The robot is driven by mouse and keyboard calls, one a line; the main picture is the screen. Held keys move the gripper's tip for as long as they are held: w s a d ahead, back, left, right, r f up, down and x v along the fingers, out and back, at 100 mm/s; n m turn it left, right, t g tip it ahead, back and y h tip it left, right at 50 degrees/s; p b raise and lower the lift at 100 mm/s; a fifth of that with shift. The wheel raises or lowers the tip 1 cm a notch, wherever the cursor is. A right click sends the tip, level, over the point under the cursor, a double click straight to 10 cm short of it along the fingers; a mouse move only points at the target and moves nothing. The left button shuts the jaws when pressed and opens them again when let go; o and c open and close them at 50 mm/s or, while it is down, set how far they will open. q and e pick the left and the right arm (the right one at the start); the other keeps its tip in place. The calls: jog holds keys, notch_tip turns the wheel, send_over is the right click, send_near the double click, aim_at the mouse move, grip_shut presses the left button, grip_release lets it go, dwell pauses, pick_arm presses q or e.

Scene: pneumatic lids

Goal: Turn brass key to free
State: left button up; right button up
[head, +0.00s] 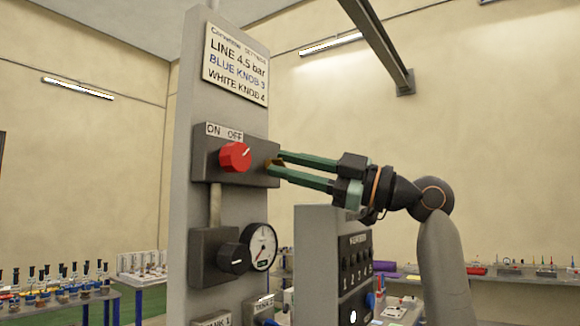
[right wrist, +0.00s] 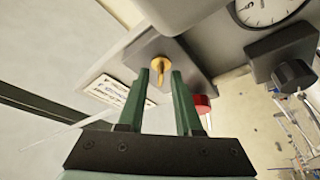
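The brass key (right wrist: 160,66) sits on the right side face of the grey ON/OFF box (head: 205,165). In the head view only a small bit of the key (head: 271,164) shows at the fingertips. My right gripper (head: 276,163) reaches in from the right and is open. In the right wrist view its two green fingers (right wrist: 161,84) stand either side of the key's end, with a gap on each side. The red ON/OFF knob (head: 235,157) is on the box's front, and it also shows beyond a finger in the right wrist view (right wrist: 202,104). My left gripper is out of view.
Below the box are a black knob (head: 234,258) and a round gauge (head: 262,247) on the grey panel (head: 186,100). A settings sign (head: 236,64) is above. A grey cabinet (head: 316,260) with numbered controls stands below my right arm. Benches with small parts are behind.

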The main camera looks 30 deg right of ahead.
jog(key=b+v, duration=0.4)
jog(key=v, duration=0.8)
jog(key=shift+s, duration=0.2)
jog(key=shift+d, duration=0.15)
